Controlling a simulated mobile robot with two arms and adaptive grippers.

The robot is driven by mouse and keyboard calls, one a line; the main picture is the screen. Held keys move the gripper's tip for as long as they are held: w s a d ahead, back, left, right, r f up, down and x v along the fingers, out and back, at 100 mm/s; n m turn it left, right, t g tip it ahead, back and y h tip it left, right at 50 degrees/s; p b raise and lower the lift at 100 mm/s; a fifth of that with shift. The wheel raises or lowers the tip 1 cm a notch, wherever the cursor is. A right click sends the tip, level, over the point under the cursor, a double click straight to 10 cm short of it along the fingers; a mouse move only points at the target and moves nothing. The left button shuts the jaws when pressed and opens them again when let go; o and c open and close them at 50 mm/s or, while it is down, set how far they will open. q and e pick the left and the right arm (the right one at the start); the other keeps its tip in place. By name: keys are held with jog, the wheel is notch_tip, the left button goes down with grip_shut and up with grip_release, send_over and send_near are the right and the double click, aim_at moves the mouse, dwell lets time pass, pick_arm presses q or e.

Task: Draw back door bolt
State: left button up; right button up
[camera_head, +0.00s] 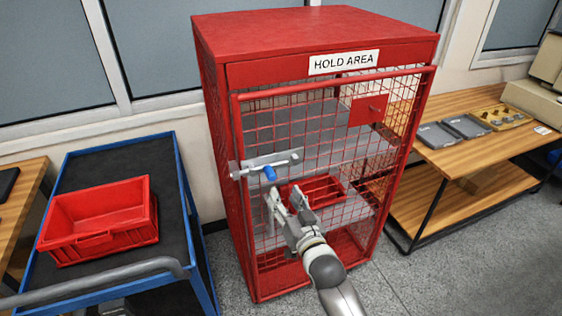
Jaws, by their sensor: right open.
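The red cage cabinet labelled "HOLD AREA" stands in the middle, and its red mesh door (335,112) is closed. The door bolt (284,159) is a grey metal bar lying level across the door's left edge. A blue knob (270,173) hangs from the bolt. My right gripper (283,196) is open and empty in front of the door. Its fingers point up toward the bolt, a little below the blue knob and apart from it in the picture. My left gripper is out of view.
A red bin (100,218) sits on a blue-framed cart (175,150) at the left. A wooden bench (470,155) with grey plates and a brass-coloured block stands at the right. Another red bin (318,190) shows behind the mesh. Floor at the lower right is clear.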

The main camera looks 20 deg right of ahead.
aim_at(273, 179)
jog(key=w, duration=0.2)
jog(key=w+a, duration=0.1)
jog(key=shift+w+r+p, duration=0.35)
jog(key=shift+w+p, duration=0.05)
jog(key=w, duration=0.5)
jog(key=shift+d+f+p, duration=0.1)
jog(key=shift+f+p, duration=0.1)
jog(key=shift+p, duration=0.15)
jog(key=shift+w, duration=0.75)
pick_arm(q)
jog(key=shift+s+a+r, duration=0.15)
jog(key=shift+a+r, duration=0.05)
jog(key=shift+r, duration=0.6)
pick_arm(e)
jog(key=shift+c, duration=0.4)
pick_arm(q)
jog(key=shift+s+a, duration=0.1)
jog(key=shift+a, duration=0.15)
pick_arm(e)
grip_shut()
